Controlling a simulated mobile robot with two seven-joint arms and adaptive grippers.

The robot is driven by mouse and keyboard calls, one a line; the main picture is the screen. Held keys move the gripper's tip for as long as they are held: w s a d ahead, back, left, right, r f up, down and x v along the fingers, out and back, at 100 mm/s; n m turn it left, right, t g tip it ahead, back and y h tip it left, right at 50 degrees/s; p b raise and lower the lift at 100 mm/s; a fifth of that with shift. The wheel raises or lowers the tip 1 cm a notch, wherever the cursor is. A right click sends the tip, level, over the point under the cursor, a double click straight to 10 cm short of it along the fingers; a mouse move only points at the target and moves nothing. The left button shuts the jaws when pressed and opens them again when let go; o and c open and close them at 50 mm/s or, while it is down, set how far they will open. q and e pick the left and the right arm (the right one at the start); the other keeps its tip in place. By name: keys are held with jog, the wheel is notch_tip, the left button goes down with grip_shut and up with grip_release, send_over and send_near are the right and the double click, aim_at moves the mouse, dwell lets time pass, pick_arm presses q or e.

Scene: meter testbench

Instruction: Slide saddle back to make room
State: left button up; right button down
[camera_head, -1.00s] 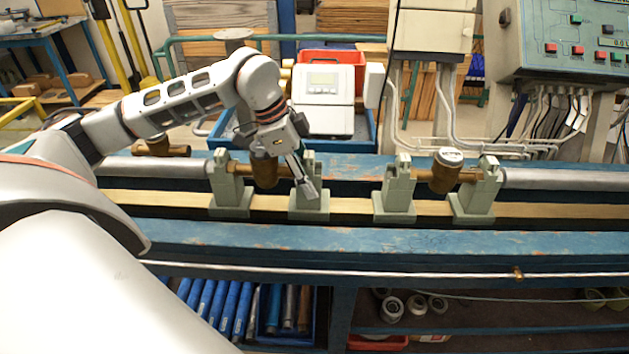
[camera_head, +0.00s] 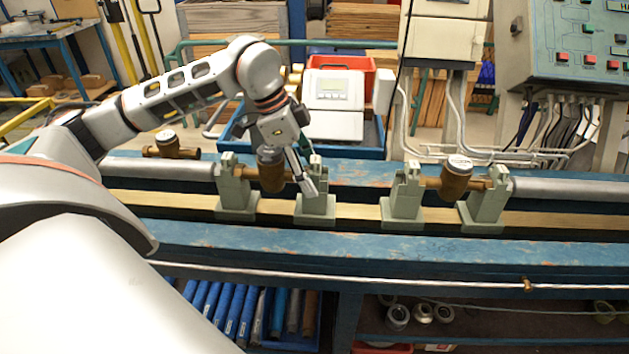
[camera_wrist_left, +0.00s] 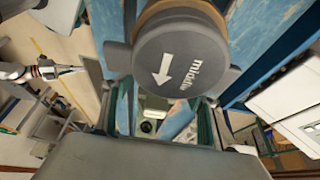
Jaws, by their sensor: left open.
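Several grey-green saddles stand on the rail. The second from the left (camera_head: 317,208) is beside my left gripper (camera_head: 305,186), whose fingers point down at its near upper part; I cannot tell whether they touch it. The gripper is open. The leftmost saddle (camera_head: 237,200) stands at the left end of a brass meter (camera_head: 271,178), partly hidden by my wrist. In the left wrist view this meter's grey cap (camera_wrist_left: 180,60) reads "middle" with an arrow, and hides much between the fingers. My right gripper is not in view.
Two more saddles, the third (camera_head: 403,200) and the rightmost (camera_head: 486,205), stand with another meter (camera_head: 457,180) between them. A loose brass meter (camera_head: 170,147) lies behind the pipe at left. A blue tray with a white device (camera_head: 333,103) stands behind the bench.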

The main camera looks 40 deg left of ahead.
pick_arm(q)
jog(key=v, duration=0.9)
jog(key=shift+d, duration=0.1)
